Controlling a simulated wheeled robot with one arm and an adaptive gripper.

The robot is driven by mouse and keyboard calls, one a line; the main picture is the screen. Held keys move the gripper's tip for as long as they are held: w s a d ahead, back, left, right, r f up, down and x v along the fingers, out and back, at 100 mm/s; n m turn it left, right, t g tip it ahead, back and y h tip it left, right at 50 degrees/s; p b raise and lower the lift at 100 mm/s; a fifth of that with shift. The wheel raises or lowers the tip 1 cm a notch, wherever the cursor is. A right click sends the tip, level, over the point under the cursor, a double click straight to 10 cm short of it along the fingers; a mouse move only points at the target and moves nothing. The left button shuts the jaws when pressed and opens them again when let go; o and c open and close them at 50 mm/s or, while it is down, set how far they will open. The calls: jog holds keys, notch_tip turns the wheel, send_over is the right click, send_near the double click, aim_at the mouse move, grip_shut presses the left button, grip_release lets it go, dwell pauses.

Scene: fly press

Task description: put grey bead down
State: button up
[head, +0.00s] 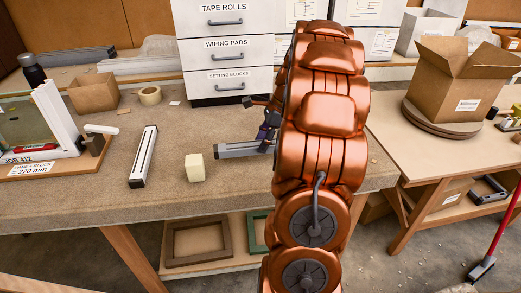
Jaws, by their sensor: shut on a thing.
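The grey bead (242,150) is a short grey bar. It points left from my gripper, low over the bench or touching it; I cannot tell which. My gripper (268,134) is shut on its right end. My copper-coloured arm hides much of the gripper and whatever lies behind it. A second bar, white with dark edges and ends (143,157), lies on the bench farther left. A cream block (194,167) stands between that bar and the grey bead.
The beige bench (100,205) has clear room in front of the bars. A board marked JOB 412 (45,168) with a white frame piece is at left. A tape roll (150,96), an open box (94,92) and drawers (228,50) stand behind. A second table (400,140) is right.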

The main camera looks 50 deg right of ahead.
aim_at(263, 162)
jog(key=shift+f+p, duration=0.5)
jog(key=shift+f, duration=1.8)
jog(key=shift+f, duration=0.2)
jog(key=o, duration=1.2)
jog(key=shift+o, duration=0.2)
jog(key=shift+r, duration=0.1)
jog(key=b+v, duration=0.3)
jog(key=v, duration=0.9)
jog(key=shift+a, duration=0.15)
